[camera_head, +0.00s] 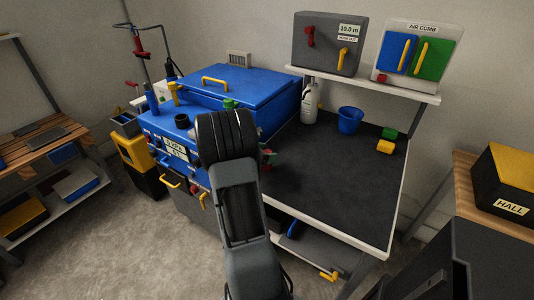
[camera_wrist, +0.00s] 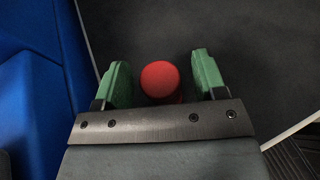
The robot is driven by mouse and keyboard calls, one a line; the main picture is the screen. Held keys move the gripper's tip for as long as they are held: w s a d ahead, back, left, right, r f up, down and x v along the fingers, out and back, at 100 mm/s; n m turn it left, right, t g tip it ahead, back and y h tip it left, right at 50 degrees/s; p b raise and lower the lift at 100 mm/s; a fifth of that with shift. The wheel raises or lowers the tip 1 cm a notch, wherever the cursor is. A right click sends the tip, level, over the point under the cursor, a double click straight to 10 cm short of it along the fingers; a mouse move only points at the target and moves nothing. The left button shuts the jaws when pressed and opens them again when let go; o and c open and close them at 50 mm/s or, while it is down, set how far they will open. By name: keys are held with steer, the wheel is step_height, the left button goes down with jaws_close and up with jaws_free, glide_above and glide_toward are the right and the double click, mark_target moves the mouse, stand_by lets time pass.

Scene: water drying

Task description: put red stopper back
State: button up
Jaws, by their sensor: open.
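A round red stopper (camera_wrist: 160,79) shows in the wrist view over the dark table top. It sits between the two green fingers of my gripper (camera_wrist: 160,66), with a visible gap on each side. The gripper is open. In the head view my gripper (camera_head: 269,158) is low beside the blue machine and mostly hidden by my arm. Whether the stopper rests on the table cannot be told.
A blue machine with a lid (camera_head: 245,85) stands left of the dark table (camera_head: 335,175). A white bottle (camera_head: 310,103), a blue cup (camera_head: 350,120), a green block (camera_head: 389,133) and a yellow block (camera_head: 386,147) stand toward the back. The table's middle and front are clear.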

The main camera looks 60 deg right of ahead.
steer(key=shift+r, duration=0.35)
steer(key=v, duration=1.2)
steer(key=s+a+m+t+y, duration=0.1)
steer(key=a+m+y, duration=0.3)
steer(key=a, duration=0.7)
steer(key=s+a+r+m+t+y, duration=0.1)
steer(key=a+m+t+y, duration=0.3)
steer(key=a, duration=0.7)
steer(key=s+a+r+m+t+y, duration=0.1)
steer(key=s+a+m+t+y, duration=0.1)
steer(key=a, duration=0.9)
steer(key=m+t+y+p, duration=0.1)
steer(key=m+y, duration=0.1)
steer(key=m, duration=0.1)
steer(key=shift+s+m+y, duration=0.3)
steer(key=shift+s+y, duration=0.1)
steer(key=shift+r, duration=0.2)
step_height(320, 180, up, 11)
steer(key=t+p, duration=0.1)
steer(key=p, duration=0.8)
steer(key=shift+p, duration=0.3)
steer(key=shift+s+a+f, duration=0.1)
steer(key=shift+s, duration=0.05)
